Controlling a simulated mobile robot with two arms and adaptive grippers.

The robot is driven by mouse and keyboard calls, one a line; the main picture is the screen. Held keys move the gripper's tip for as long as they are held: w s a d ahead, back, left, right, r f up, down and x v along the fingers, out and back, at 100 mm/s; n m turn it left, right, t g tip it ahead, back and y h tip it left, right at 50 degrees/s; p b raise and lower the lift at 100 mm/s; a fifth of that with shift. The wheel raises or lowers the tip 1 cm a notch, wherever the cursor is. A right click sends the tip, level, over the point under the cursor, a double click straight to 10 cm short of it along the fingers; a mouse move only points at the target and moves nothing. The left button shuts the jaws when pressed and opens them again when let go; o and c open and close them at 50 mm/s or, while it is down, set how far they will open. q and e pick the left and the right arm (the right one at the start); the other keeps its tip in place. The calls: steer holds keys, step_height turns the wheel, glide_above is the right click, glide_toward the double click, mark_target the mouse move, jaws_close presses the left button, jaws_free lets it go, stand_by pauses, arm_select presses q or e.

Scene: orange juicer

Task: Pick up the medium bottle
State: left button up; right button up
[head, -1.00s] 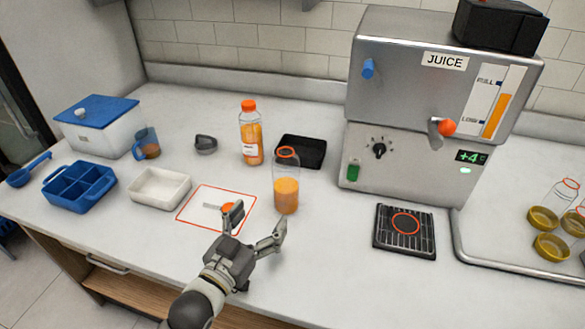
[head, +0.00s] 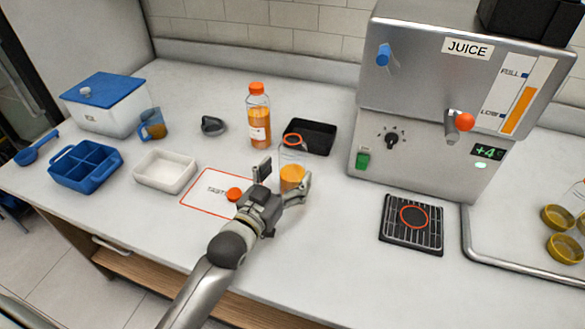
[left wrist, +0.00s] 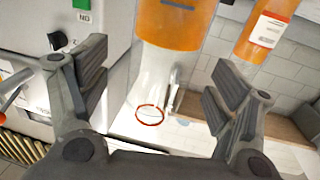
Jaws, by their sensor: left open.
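An open clear bottle (head: 293,158), partly filled with orange juice and with an orange ring at its mouth, stands upright on the counter. I take it to be the medium bottle. My left gripper (head: 284,178) is open at its near side, one finger left and one right of its lower part. In the left wrist view the bottle (left wrist: 165,70) appears upside down between the spread fingers, with gaps on both sides. A taller bottle with an orange cap (head: 257,118) and white label stands behind; it also shows in the left wrist view (left wrist: 265,30). My right gripper is not visible.
A black tray (head: 322,140) sits close behind the open bottle. An orange cap (head: 234,194) lies on the red-outlined mat (head: 200,204), beside my gripper. The juice machine (head: 445,110) and its drip grate (head: 412,240) stand right. A white tray (head: 150,182) is left.

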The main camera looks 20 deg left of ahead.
arm_select(q)
steer(key=shift+w+d+f, duration=0.1)
steer(key=shift+w+d, duration=0.05)
steer(key=shift+w, duration=0.8)
steer(key=shift+w+d, duration=0.1)
steer(key=shift+w, duration=0.8)
steer(key=shift+c, duration=0.2)
steer(key=c, duration=1.2)
steer(key=shift+c, duration=0.6)
steer(key=shift+r, duration=0.2)
